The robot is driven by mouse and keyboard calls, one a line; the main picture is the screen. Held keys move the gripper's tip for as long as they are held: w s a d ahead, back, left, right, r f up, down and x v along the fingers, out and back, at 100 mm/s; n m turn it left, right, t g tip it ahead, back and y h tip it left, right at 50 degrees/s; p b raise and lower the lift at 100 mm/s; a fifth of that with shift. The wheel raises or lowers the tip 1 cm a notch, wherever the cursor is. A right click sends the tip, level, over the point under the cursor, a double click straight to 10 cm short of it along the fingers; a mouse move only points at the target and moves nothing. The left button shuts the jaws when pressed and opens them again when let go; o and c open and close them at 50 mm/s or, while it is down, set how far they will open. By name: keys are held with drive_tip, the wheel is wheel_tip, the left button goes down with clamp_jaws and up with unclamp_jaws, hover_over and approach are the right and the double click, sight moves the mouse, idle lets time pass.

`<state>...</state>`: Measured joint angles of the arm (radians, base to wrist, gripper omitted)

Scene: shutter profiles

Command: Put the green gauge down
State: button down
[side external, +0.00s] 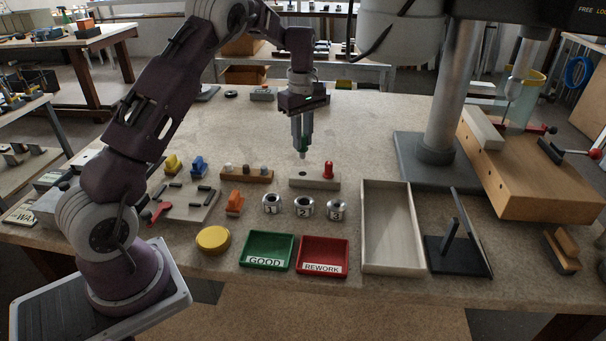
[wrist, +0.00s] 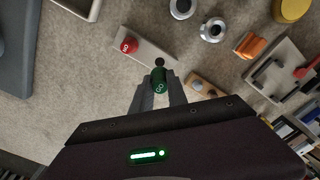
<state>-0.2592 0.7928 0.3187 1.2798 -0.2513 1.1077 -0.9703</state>
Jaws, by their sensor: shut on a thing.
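My gripper (side external: 302,138) is shut on the green gauge (side external: 303,152), which hangs upright with its tip pointing down. The gauge (wrist: 159,82) also shows between my fingers (wrist: 159,95) in the wrist view. Below it is a pale block (side external: 322,184) with the red gauge (side external: 328,169) standing in its right part. The left part of the block has a dark spot that looks like an empty hole, close under the green gauge's tip. A small gap shows between tip and block in the side view. In the wrist view the red gauge (wrist: 128,46) is left of the green one.
A wooden strip with pegs (side external: 247,174) lies left of the block. Numbered metal rings (side external: 304,207) stand in front, with green GOOD (side external: 267,266) and red REWORK (side external: 323,270) trays beyond them. A long pale tray (side external: 377,267) lies right. The table behind the block is mostly clear.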

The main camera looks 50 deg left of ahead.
sight(303, 158)
wheel_tip(303, 158, down, 7)
drive_tip(key=shift+f, duration=0.15)
drive_tip(key=shift+f, duration=0.2)
drive_tip(key=c, duration=1.3)
unclamp_jaws()
drive_tip(key=shift+r, duration=0.1)
